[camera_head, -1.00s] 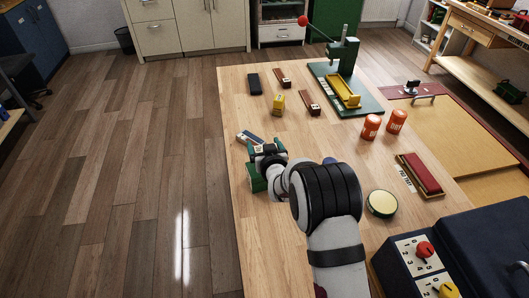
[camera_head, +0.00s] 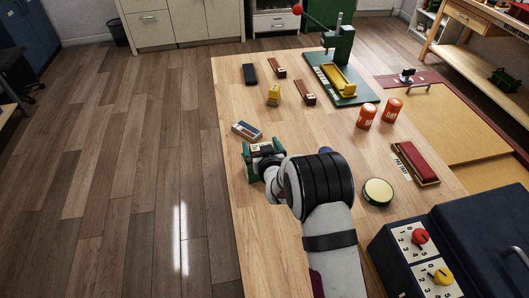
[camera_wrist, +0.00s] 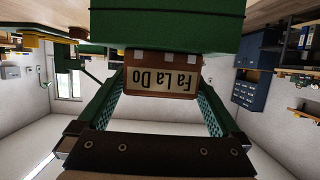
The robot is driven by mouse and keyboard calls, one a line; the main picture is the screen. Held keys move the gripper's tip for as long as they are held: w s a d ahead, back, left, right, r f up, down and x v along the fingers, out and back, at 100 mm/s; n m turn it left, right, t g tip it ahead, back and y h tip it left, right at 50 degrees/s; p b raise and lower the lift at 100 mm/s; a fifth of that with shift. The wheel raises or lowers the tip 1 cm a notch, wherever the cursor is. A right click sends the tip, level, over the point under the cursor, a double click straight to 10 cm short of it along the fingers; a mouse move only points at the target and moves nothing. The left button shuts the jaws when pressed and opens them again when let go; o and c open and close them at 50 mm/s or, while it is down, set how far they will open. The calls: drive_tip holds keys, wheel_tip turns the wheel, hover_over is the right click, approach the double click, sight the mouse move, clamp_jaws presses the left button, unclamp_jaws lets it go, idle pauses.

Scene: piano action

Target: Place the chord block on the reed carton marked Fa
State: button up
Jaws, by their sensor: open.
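The chord block (camera_wrist: 162,80), a brown block with a pale label reading "Fa La Do", sits between my gripper's two green fingers in the wrist view. My gripper (camera_wrist: 158,100) is open, with a finger on each side of the block. A large green box (camera_wrist: 165,28) lies against the block; that view is upside down, so the box is under it. In the head view my gripper (camera_head: 263,152) is at the table's left side, with the block's label showing. I see no Fa mark on the green box; my arm and gripper hide part of it.
A small blue-grey box (camera_head: 247,131) lies just beyond my gripper. Further back are a yellow block (camera_head: 273,94), a black block (camera_head: 249,74) and brown blocks (camera_head: 305,92). Orange canisters (camera_head: 367,116) and a round tin (camera_head: 378,192) stand right. The table's left edge is close.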

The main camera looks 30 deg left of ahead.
drive_tip(key=v, duration=1)
drive_tip(key=s+d+r+m+g+h, duration=0.1)
drive_tip(key=d+r+m+g+h, duration=0.2)
drive_tip(key=d, duration=0.9)
drive_tip(key=s+d+r+m+h, duration=0.1)
drive_tip(key=d+r+m+h, duration=0.3)
drive_tip(key=d, duration=0.7)
drive_tip(key=s+d+r+m+g, duration=0.1)
drive_tip(key=s+d+m+g, duration=0.1)
drive_tip(key=s, duration=0.6)
drive_tip(key=s+d+r+m+g, duration=0.1)
drive_tip(key=s+d+m+g, duration=0.1)
drive_tip(key=s+d, duration=0.3)
drive_tip(key=s+d+r+m+g+h, duration=0.1)
drive_tip(key=s+d+m+g, duration=0.2)
drive_tip(key=s, duration=0.8)
drive_tip(key=shift+d+m, duration=0.3)
